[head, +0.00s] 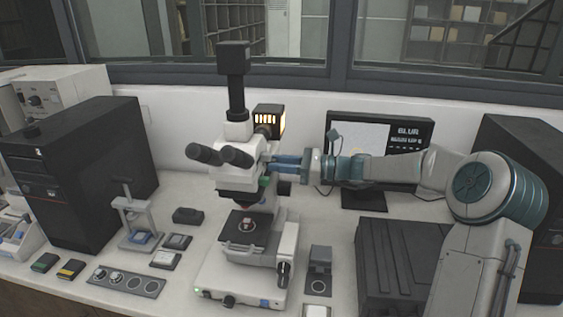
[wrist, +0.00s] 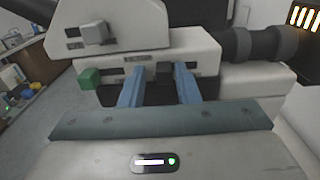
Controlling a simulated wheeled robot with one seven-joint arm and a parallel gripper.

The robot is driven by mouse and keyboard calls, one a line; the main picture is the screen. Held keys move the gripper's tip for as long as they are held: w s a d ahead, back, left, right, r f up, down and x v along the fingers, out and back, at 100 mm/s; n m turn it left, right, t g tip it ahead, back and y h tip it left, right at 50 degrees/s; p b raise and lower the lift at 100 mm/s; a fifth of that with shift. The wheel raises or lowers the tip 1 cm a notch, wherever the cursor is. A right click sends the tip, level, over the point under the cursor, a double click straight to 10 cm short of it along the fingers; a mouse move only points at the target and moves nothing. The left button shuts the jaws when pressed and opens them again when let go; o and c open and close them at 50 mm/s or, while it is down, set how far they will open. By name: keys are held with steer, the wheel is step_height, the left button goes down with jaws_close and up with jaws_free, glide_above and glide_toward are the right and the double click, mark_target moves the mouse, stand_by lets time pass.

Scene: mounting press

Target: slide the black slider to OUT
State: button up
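The black slider (wrist: 163,73) is a small dark block on the pale side of the microscope head, in a slot with small labels too blurred to read. My gripper (wrist: 163,79) has its two blue fingers on either side of it, with a narrow gap at each side, so it looks open around the slider. In the head view my gripper (head: 287,163) reaches in from the right to the microscope head (head: 238,178). The black slider is not distinguishable there.
A green block (wrist: 89,79) sits left of the fingers and a grey block (wrist: 94,33) sits above it on the microscope. A dark cylinder and glowing lamp housing (head: 268,119) are behind. A monitor (head: 380,135) stands behind my arm.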

steer(key=shift+o, duration=0.2)
steer(key=shift+s, duration=0.1)
steer(key=shift+d, duration=0.1)
steer(key=s+d+b, duration=0.2)
steer(key=d, duration=1.1)
steer(key=shift+s+d+b, duration=0.2)
steer(key=shift+s+b, duration=0.05)
steer(key=shift+b, duration=0.1)
steer(key=s+a+f+n+g+h, duration=0.2)
steer(key=s+a+f+n+h, duration=0.2)
steer(key=s, duration=0.2)
steer(key=s+a+f+n+g+h, duration=0.1)
steer(key=s+a+f+n+h, duration=0.25)
steer(key=s+a, duration=0.2)
steer(key=s+d+f+n+t+h, duration=0.1)
steer(key=s+d+n+h, duration=0.3)
steer(key=s, duration=0.6)
steer(key=s+d+f+n+t+h, duration=0.1)
steer(key=s+d+n+t+h, duration=0.1)
steer(key=s+d+n+h, duration=0.3)
steer(key=s+n+h, duration=0.1)
steer(key=s+n, duration=0.3)
steer(key=s, duration=0.1)
steer(key=shift+d+f, duration=0.2)
steer(key=shift+f, duration=0.1)
